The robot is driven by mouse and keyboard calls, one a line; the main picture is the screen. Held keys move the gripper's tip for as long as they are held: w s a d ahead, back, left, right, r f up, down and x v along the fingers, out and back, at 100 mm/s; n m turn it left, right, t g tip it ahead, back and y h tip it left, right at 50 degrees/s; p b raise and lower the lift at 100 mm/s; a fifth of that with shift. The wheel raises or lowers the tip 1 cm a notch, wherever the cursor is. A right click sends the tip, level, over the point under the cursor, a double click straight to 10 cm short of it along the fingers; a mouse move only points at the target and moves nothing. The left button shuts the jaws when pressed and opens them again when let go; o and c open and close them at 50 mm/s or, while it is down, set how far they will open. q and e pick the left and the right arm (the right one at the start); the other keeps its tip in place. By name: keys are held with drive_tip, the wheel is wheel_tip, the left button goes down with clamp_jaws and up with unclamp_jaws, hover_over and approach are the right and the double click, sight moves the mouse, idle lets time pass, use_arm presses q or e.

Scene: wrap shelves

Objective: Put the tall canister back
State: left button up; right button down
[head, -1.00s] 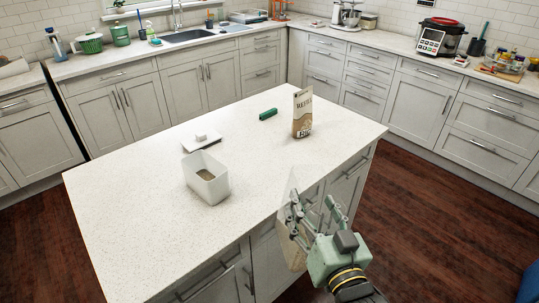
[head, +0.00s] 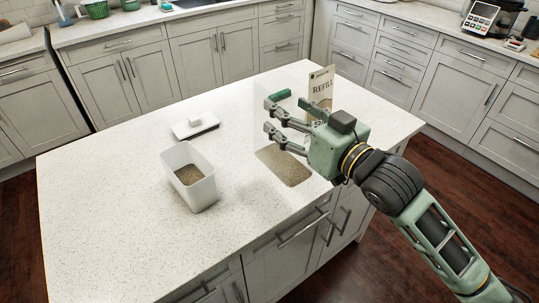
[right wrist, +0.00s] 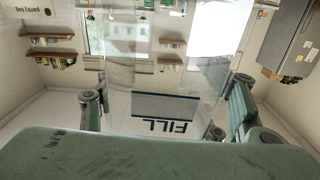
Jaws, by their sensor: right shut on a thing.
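The tall canister (head: 283,167) is clear, with a layer of brown contents at its bottom. My right gripper (head: 270,117) is shut on it, over the near right part of the island in the head view. I cannot tell whether its base touches the worktop. In the right wrist view, the canister's clear walls (right wrist: 165,72) fill the space between the fingers of the right gripper (right wrist: 163,100), with a dark "FILL" label showing upside down. My left gripper is not in view.
On the island (head: 105,200) stand an open white container (head: 203,190) with brown contents, a white lid (head: 195,126) and a refill bag (head: 321,88) behind my right gripper. The left part of the island is clear.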

sight(309, 90)
drive_tip(key=w+d, duration=0.1)
drive_tip(key=w+d+r+b, duration=0.1)
drive_tip(key=w, duration=0.1)
drive_tip(key=w+d+r, duration=0.1)
drive_tip(key=shift+w+d+r+b, duration=0.15)
drive_tip(key=shift+w+d+b, duration=0.15)
drive_tip(key=shift+d, duration=0.1)
drive_tip(key=shift+w, duration=0.25)
use_arm(q)
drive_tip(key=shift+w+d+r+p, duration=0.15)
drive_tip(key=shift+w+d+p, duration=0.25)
drive_tip(key=shift+p, duration=0.85)
use_arm(e)
drive_tip(key=w+a+f, duration=0.8)
drive_tip(key=f, duration=0.2)
drive_tip(key=shift+f, duration=0.35)
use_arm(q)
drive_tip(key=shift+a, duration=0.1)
use_arm(e)
drive_tip(key=shift+f, duration=0.1)
drive_tip(key=shift+c, duration=2.4)
unclamp_jaws()
drive_tip(key=shift+f, duration=0.1)
